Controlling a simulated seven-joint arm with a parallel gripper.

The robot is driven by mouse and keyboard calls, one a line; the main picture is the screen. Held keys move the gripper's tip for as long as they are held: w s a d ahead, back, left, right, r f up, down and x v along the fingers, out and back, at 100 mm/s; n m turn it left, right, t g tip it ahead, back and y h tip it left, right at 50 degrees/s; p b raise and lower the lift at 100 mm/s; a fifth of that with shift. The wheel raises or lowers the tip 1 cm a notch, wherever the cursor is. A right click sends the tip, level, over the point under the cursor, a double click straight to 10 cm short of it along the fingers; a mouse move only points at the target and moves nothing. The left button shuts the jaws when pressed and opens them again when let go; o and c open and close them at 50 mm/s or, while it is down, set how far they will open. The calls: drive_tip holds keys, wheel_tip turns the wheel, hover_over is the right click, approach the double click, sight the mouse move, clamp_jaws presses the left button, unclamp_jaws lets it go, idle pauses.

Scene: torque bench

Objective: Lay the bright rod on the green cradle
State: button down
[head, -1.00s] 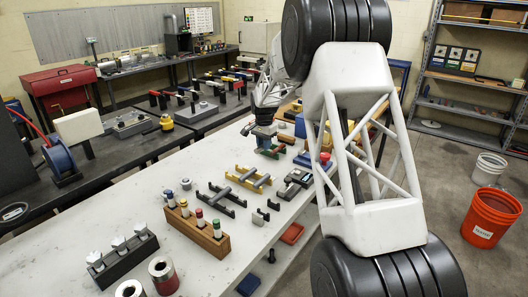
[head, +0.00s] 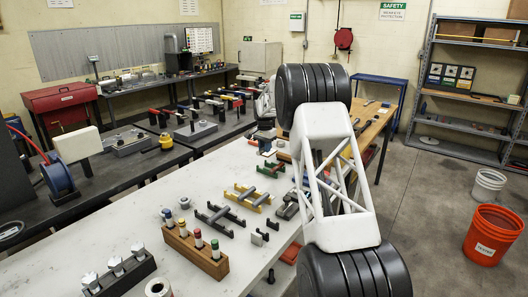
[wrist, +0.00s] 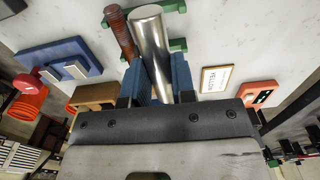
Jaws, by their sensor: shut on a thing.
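The bright rod (wrist: 150,38) is a smooth silver cylinder in the wrist view. My gripper (wrist: 160,75) has blue fingers, shut on the rod near its lower end in that view. The green cradle (wrist: 177,45) shows partly behind and beside the rod, which hides its middle. I cannot tell whether the rod touches it. A rusty brown rod (wrist: 118,32) lies beside the bright rod, over the cradle's left part. In the head view the green cradle (head: 270,170) is at the bench's far end, with the end of my arm just behind it; the bright rod is not distinguishable there.
A yellow cradle (head: 248,197) and a dark cradle (head: 214,218) stand nearer on the white bench. A wooden block with several capped pegs (head: 195,249) is nearer still. A blue block (wrist: 58,60), a label card (wrist: 215,79) and an orange block (wrist: 258,95) surround the cradle.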

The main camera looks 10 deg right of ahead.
sight(266, 161)
drive_tip(key=shift+w+d+f, duration=0.1)
drive_tip(key=shift+w+d, duration=0.1)
drive_tip(key=shift+w, duration=0.45)
drive_tip(key=shift+w+d, duration=0.2)
drive_tip(key=shift+w, duration=0.45)
drive_tip(key=shift+f, duration=2.85)
drive_tip(key=shift+f, duration=1.5)
idle(1.7)
drive_tip(key=c, duration=0.9)
unclamp_jaws()
drive_tip(key=shift+o, duration=0.2)
